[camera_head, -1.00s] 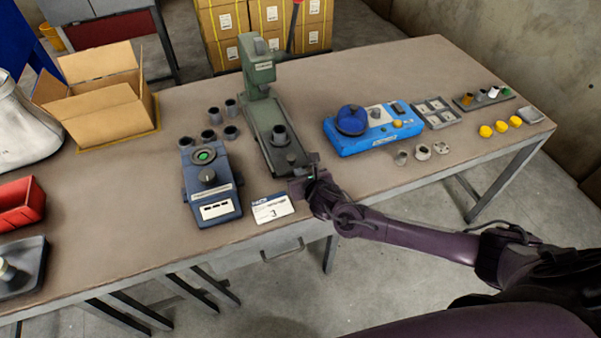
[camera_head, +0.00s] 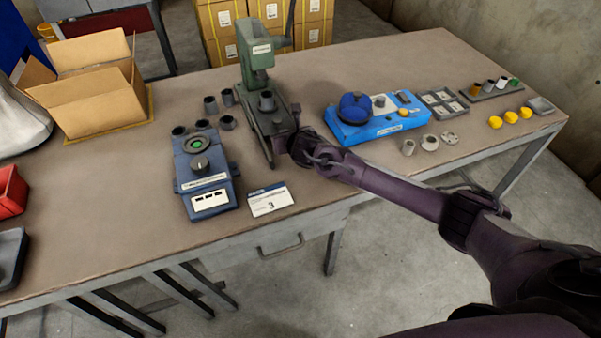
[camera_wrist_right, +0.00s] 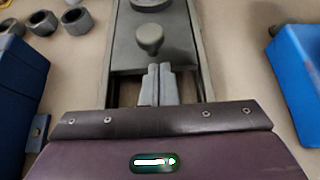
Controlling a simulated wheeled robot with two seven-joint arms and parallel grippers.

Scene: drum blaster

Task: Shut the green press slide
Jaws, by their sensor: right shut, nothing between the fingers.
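The green press (camera_head: 256,62) stands at the back of the workbench, with its rails running toward the front edge. Its slide (camera_head: 268,118) sits on the rails and carries a dark grey cup (camera_head: 266,100) close in front of the press column. In the right wrist view the slide plate (camera_wrist_right: 180,60) shows its round knob (camera_wrist_right: 149,38). My right gripper (camera_wrist_right: 160,68) is shut and empty, its fingertips at the near side of the knob, between the rails. I cannot tell whether they touch it. In the head view my right arm covers the rails' right side. My left gripper is out of view.
A blue-grey tester (camera_head: 207,180) and several grey cups stand left of the press, with a label card (camera_head: 270,200) in front. A bright blue device (camera_head: 375,122) stands to the right. A cardboard box (camera_head: 95,90) is at the back left.

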